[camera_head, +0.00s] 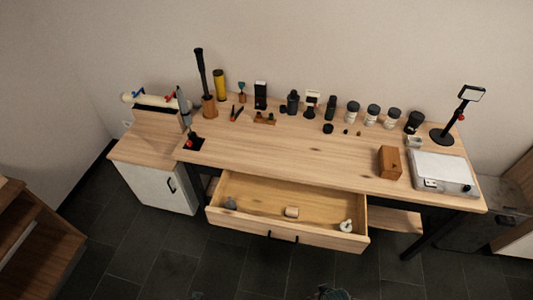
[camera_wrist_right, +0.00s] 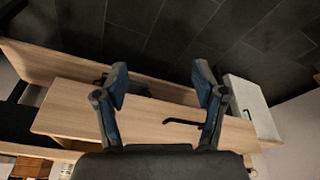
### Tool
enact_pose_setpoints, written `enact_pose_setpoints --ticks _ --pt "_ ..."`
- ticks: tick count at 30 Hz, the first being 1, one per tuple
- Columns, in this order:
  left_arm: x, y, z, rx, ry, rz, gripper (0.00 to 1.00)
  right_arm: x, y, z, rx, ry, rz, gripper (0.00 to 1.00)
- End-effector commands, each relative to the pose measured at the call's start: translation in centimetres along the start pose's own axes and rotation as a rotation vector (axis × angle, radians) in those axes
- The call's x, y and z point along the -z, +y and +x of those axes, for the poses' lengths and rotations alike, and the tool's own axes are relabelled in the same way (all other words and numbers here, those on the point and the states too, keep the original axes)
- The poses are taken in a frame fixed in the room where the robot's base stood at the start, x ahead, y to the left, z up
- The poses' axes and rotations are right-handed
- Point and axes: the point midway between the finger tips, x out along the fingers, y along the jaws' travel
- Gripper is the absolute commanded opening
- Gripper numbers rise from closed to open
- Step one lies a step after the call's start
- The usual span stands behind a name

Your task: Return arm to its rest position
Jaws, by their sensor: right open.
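My right gripper (camera_wrist_right: 161,85) shows in the right wrist view with its two blue-grey fingers spread wide apart. Nothing is between the fingertips. Behind them are pale wooden panels with a dark handle (camera_wrist_right: 185,122), and dark floor tiles. In the head view, a small dark part of me (camera_head: 333,293) shows at the bottom edge, too little to tell which. My left gripper is not in view.
An open drawer (camera_head: 268,230) juts out below the tabletop, holding a few small items. Bottles and tools line the table's back. A wooden block (camera_head: 389,162) and white scale (camera_head: 441,172) stand right. A white cabinet (camera_head: 150,186) is left. Floor in front is free.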

Motion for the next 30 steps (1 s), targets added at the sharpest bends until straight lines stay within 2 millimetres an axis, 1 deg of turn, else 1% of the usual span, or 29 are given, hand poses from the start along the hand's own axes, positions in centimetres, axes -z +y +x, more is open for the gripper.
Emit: enact_pose_setpoints --ticks 1,2,3,5,6,8,9,12,15,17,19,30 --pt "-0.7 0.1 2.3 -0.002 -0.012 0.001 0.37 -0.7 -0.1 2.3 0.002 -0.012 -0.001 0.7" --pt "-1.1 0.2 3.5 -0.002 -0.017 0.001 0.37 -1.1 -0.1 3.5 0.003 -0.017 -0.002 0.7" --pt "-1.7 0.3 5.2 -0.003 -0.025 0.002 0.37 -1.7 -0.2 5.3 0.005 -0.025 -0.002 0.7" --pt "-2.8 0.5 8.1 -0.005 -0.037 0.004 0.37 -2.8 -0.3 8.2 0.007 -0.037 -0.004 0.7" --pt "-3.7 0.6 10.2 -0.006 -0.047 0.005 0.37 -3.7 -0.5 10.2 0.009 -0.046 -0.005 0.7" --pt "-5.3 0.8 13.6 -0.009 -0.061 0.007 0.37 -5.3 -0.7 13.6 0.011 -0.061 -0.007 0.7" --pt "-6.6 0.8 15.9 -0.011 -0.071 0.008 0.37 -6.6 -0.8 15.9 0.012 -0.072 -0.009 0.7" --pt "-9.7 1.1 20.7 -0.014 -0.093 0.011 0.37 -9.7 -1.1 20.7 0.015 -0.093 -0.012 0.7" --pt "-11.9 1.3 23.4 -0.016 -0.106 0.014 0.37 -11.9 -1.3 23.4 0.017 -0.106 -0.015 0.7" --pt "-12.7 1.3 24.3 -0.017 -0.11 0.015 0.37 -12.7 -1.4 24.2 0.017 -0.11 -0.016 0.7" --pt "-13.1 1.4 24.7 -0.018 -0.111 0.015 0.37 -13.1 -1.4 24.7 0.018 -0.112 -0.016 0.7" --pt "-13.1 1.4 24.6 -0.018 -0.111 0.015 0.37 -13.2 -1.4 24.6 0.018 -0.112 -0.016 0.7"
